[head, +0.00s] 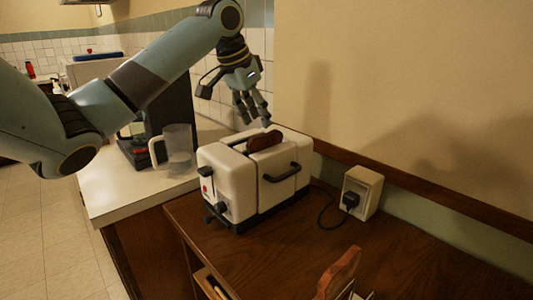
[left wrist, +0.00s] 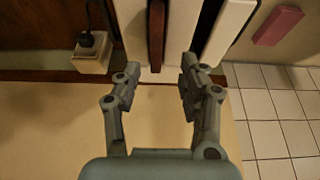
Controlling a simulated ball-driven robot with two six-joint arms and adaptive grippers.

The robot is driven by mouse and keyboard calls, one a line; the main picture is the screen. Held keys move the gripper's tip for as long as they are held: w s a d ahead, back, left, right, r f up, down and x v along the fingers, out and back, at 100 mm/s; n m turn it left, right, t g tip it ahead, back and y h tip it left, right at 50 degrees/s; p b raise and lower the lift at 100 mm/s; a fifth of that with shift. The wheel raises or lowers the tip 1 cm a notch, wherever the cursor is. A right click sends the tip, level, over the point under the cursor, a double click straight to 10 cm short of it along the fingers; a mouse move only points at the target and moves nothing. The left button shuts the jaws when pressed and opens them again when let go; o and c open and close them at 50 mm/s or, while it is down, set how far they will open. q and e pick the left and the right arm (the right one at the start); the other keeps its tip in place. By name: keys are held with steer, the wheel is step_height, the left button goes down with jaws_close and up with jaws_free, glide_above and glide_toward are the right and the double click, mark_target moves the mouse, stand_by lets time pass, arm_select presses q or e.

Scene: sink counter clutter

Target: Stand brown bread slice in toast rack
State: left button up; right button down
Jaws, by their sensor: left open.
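A brown bread slice (head: 265,140) stands upright in a slot of the white toaster (head: 233,186), with its top edge sticking out. My left gripper (head: 256,118) is open and empty, pointing down just above the slice. In the left wrist view the slice (left wrist: 156,35) lies ahead of the open fingers (left wrist: 160,78), roughly in line with the gap between them. Another brown slice-like piece (head: 340,272) stands tilted at the bottom edge of the head view. Pale bits beside it may be the toast rack, which is mostly cut off. My right gripper is not in view.
A wall socket (head: 362,191) with a black plug and cord is right of the toaster. A clear jug (head: 179,150) and a dark coffee machine (head: 178,105) stand behind-left on a white counter (head: 110,190). The brown wooden top (head: 270,260) in front of the toaster is clear.

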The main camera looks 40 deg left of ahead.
mark_target(264, 133)
arm_select(q)
steer(key=x, duration=0.3)
steer(key=shift+d+f+p, duration=0.3)
steer(key=shift+f, duration=0.05)
steer(key=shift+w+f, duration=0.1)
steer(key=shift+f, duration=0.1)
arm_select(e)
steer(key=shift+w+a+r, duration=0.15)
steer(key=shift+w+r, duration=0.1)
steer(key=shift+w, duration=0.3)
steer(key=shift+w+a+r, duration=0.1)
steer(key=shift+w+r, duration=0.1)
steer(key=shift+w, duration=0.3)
arm_select(q)
steer(key=c, duration=0.4)
jaws_close()
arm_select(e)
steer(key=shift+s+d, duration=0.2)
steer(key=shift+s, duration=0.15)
